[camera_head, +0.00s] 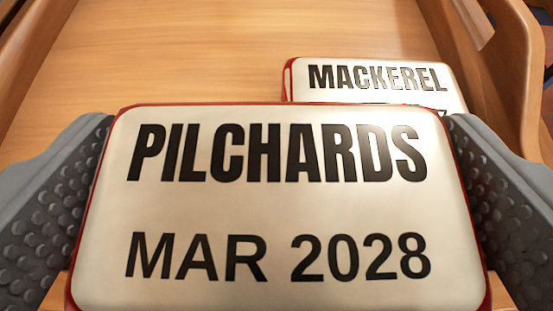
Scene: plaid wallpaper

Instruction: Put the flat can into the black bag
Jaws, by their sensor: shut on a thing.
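A flat can (275,210) with a white top and red edges, marked "PILCHARDS MAR 2028", fills the lower middle of the head camera view. My gripper (272,205) is shut on it, with a grey, bumpy finger at its left side and another at its right side. A second flat can (375,78), white with red edges and marked "MACKEREL", lies behind it to the right. Its lower part is hidden by the pilchards can. The black bag is not in view.
The mackerel can lies on a light wooden surface (220,50). Raised wooden sides border the surface at the left (30,45) and right (500,75), the right one with a cut-out. The wood at the back left is clear.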

